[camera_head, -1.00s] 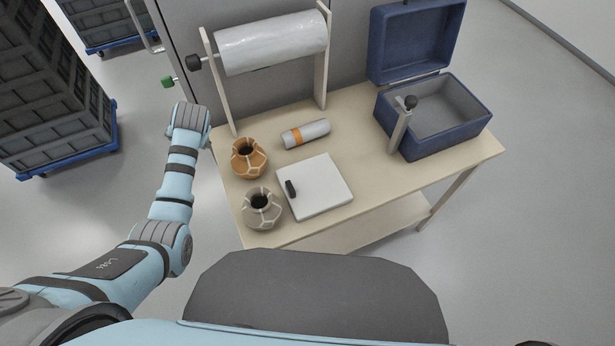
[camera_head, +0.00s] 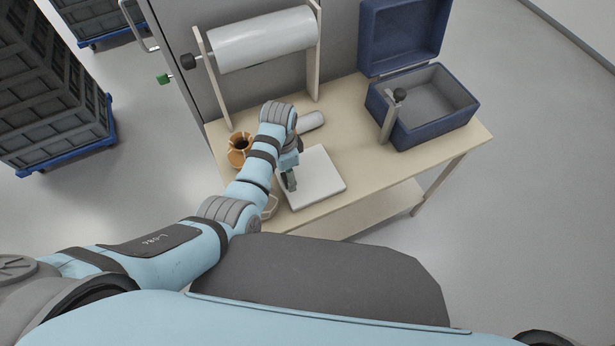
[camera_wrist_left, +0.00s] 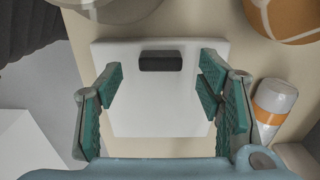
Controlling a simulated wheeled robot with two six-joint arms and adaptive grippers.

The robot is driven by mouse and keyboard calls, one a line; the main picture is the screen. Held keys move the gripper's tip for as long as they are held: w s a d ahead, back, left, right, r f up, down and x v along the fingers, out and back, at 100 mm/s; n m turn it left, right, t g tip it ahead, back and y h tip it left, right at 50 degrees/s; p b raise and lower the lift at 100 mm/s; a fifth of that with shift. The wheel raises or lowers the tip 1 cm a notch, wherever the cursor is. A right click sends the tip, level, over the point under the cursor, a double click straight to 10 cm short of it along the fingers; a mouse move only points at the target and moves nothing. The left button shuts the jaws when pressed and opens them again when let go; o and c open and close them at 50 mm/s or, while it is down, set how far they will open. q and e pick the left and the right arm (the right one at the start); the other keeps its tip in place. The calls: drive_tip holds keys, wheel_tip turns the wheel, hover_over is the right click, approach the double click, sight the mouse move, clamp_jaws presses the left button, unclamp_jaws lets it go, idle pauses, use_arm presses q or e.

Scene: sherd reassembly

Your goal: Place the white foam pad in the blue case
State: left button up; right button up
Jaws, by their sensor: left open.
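The white foam pad (camera_head: 322,178) lies flat on the table, with a small black block-like grip (camera_wrist_left: 160,61) on it near one edge. It also shows in the left wrist view (camera_wrist_left: 155,115). My left gripper (camera_head: 291,184) is over the pad's left side, its open fingers (camera_wrist_left: 160,88) on either side of the black grip's line, with nothing between them. Whether the fingertips touch the pad cannot be told. The blue case (camera_head: 440,132) stands open at the table's right, its lid raised at the back and its grey inside empty. My right gripper is not in view.
An orange jar (camera_head: 238,150) and a pale jar (camera_head: 270,207), partly hidden by my arm, stand left of the pad. A wrap roll (camera_head: 262,40) stands at the back. A knobbed post (camera_head: 388,120) rises at the case's left.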

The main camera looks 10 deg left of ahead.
use_arm(q)
wheel_tip(320, 180, down, 3)
drive_tip(key=shift+r+b, duration=0.15)
drive_tip(key=shift+b, duration=0.2)
drive_tip(key=shift+r, duration=0.1)
drive_tip(key=c, duration=1.2)
